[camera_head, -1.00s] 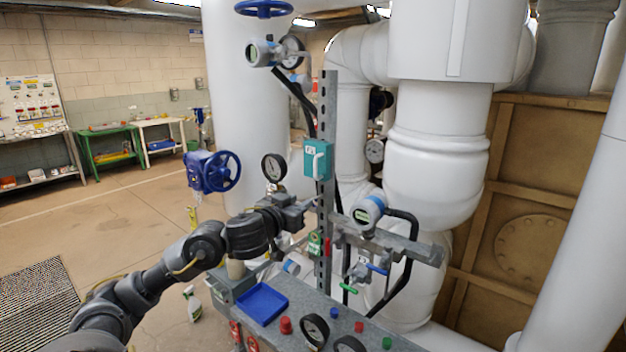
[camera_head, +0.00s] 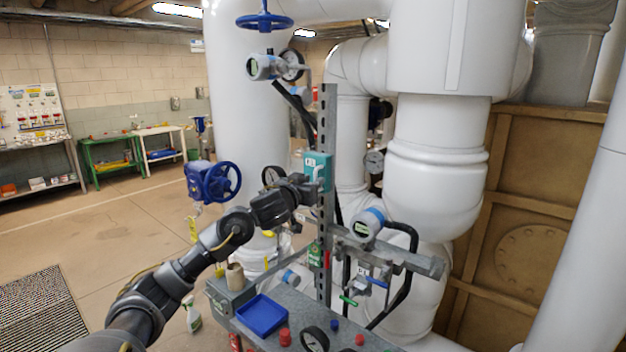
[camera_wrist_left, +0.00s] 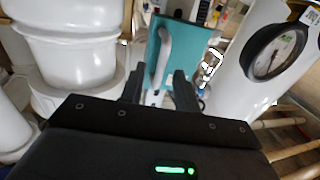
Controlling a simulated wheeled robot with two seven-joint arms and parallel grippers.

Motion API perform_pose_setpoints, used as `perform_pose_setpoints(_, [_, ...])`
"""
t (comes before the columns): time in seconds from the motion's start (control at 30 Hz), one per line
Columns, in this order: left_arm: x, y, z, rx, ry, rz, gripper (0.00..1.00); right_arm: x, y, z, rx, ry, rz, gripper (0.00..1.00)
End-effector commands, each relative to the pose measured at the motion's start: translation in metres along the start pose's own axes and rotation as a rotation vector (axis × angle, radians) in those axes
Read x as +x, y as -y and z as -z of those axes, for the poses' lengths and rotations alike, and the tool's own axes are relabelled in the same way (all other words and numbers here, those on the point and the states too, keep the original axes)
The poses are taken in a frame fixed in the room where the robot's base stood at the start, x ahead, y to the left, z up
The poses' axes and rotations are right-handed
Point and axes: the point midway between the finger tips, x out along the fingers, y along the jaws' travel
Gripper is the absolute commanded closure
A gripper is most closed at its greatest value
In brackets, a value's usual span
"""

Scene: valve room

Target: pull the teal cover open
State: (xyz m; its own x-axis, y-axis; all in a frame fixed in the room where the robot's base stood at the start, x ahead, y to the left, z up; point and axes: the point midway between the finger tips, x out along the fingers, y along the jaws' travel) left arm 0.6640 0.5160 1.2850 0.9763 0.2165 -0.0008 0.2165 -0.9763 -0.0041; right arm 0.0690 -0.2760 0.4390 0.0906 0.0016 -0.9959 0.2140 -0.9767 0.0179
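The teal cover (camera_head: 317,162) is a small box face on the upright slotted metal post, and it looks shut. Its pale bar handle shows in the left wrist view (camera_wrist_left: 162,58), running roughly upright across the teal face (camera_wrist_left: 193,55). My left gripper (camera_head: 312,188) is at the lower part of the cover and hides some of it in the head view. In the left wrist view its two dark fingers (camera_wrist_left: 157,84) are apart, with the handle lined up between them. I cannot tell whether they touch it. My right gripper is not in view.
The slotted post (camera_head: 327,110) carries a blue-capped transmitter (camera_head: 367,224) to the right. A round gauge (camera_head: 272,175) and blue handwheel (camera_head: 220,181) are left of the gripper. Below is a bench with a blue tray (camera_head: 262,315). Large white pipes (camera_head: 435,185) stand behind.

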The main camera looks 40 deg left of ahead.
Motion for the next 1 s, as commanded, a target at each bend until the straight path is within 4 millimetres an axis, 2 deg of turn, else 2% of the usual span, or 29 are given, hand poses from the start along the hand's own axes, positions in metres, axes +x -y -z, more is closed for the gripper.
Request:
perform_pose_setpoints(0.13, [0.0102, -0.0003, 0.0005, 0.0, 0.0, 0.0, 0.69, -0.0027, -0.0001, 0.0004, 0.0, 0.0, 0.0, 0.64])
perform_pose_setpoints(0.43, [0.012, -0.0003, -0.0004, 0.001, 0.0, 0.0, 0.69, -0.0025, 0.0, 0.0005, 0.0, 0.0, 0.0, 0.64])
perform_pose_setpoints(0.67, [0.0118, -0.0003, -0.0004, 0.001, 0.0, 0.0, 0.99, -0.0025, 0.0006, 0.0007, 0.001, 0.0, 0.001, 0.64])
perform_pose_setpoints(1.0, [0.0117, -0.0002, -0.0003, 0.001, 0.0, -0.001, 1.0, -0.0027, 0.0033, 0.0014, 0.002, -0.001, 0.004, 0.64])
